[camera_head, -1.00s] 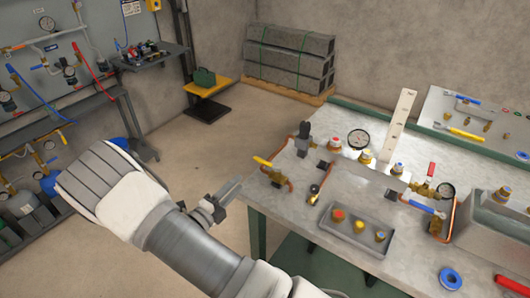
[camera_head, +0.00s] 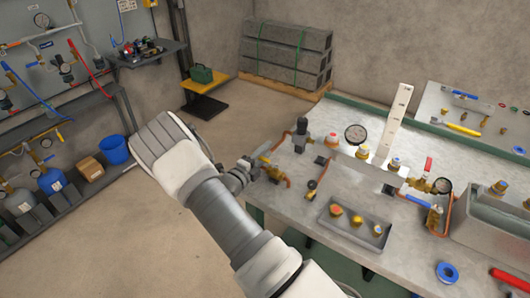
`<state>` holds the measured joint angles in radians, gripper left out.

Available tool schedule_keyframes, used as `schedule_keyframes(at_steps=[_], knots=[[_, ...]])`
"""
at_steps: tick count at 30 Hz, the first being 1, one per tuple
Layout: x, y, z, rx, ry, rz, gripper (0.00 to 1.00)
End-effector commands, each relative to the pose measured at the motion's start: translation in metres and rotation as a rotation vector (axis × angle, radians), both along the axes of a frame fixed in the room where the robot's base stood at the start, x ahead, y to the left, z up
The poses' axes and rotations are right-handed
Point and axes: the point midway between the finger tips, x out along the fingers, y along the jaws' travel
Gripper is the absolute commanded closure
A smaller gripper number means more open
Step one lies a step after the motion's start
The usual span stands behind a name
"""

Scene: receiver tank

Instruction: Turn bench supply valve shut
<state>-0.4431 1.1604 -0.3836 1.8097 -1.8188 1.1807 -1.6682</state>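The workbench (camera_head: 320,215) stands at the right. At its left edge is a brass valve (camera_head: 275,174) on a copper pipe. Its yellow lever is mostly hidden behind my gripper in this view. I take this as the bench supply valve; no label is readable. My gripper (camera_head: 262,158) is at the valve's left side, with its fingertips at or very close to the lever. I cannot tell whether they touch it, or whether the fingers are open or shut. A second brass valve with a blue lever (camera_head: 418,201) sits farther right on the bench.
A grey tray (camera_head: 345,232) with several brass fittings lies near the bench's front. A pressure gauge (camera_head: 356,134) and a white upright plate (camera_head: 394,122) stand behind. A metal tank (camera_head: 490,232) is at the right. The floor left of the bench is clear.

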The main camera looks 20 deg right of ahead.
Motion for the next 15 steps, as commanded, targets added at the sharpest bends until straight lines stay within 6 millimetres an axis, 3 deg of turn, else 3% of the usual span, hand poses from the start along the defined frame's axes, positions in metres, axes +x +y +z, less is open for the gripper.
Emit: schedule_keyframes(at_steps=[7,14,15], knots=[[0.0006,-0.0009,0.0001,0.000,0.000,0.000,0.60],[0.0004,-0.0007,0.0002,0.001,-0.001,0.000,1.00],[0.0004,-0.0007,0.0002,0.001,-0.001,0.000,1.00]])
